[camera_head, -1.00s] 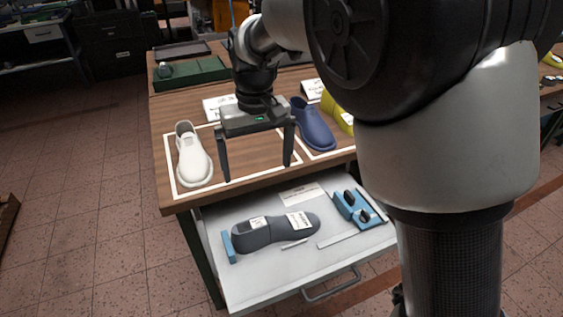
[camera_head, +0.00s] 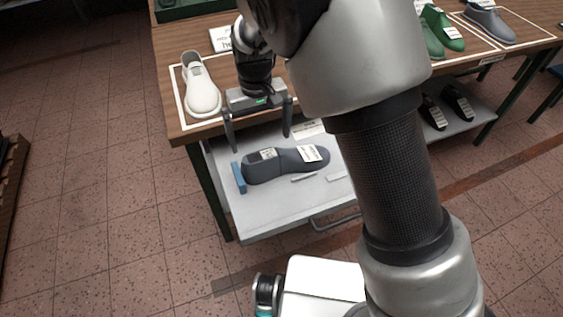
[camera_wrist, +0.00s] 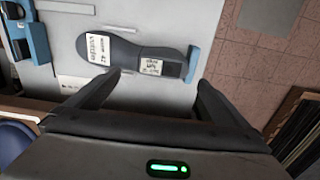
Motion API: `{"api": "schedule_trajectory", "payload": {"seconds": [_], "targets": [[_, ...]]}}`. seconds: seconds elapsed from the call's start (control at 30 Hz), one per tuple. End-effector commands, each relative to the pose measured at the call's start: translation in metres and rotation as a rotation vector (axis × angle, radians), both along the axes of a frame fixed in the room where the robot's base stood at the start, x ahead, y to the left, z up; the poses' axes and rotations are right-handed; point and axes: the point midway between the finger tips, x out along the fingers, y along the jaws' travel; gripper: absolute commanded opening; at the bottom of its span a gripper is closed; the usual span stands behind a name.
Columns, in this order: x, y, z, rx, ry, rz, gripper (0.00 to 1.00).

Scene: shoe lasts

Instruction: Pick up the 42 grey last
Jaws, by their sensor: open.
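The grey last (camera_head: 284,165) lies on its side in the open white drawer, with white labels on it. In the wrist view the grey last (camera_wrist: 130,60) shows one label that appears to read 42. My gripper (camera_head: 259,143) is open and empty, above the back part of the drawer, behind the last in the head view. In the wrist view the fingertips (camera_wrist: 159,76) point toward the last, apart from it. Nothing is between the fingers.
A blue block (camera_head: 239,178) stands at the last's heel end. The drawer (camera_head: 270,215) also holds thin light strips. A white shoe (camera_head: 200,86) stands on the table above. Blue parts (camera_wrist: 36,40) lie at the drawer's other end. Green lasts (camera_head: 441,30) stand farther right.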

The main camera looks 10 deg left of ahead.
Motion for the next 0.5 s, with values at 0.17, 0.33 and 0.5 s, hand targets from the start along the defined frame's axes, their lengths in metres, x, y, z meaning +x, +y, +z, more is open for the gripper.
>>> {"api": "schedule_trajectory", "payload": {"seconds": [0.17,0.33,0.5], "targets": [[-0.002,0.000,-0.014,-0.001,0.002,0.000,1.00],[-0.004,-0.001,-0.041,-0.002,0.002,0.000,1.00],[-0.003,0.000,-0.052,0.001,0.001,-0.001,1.00]]}}
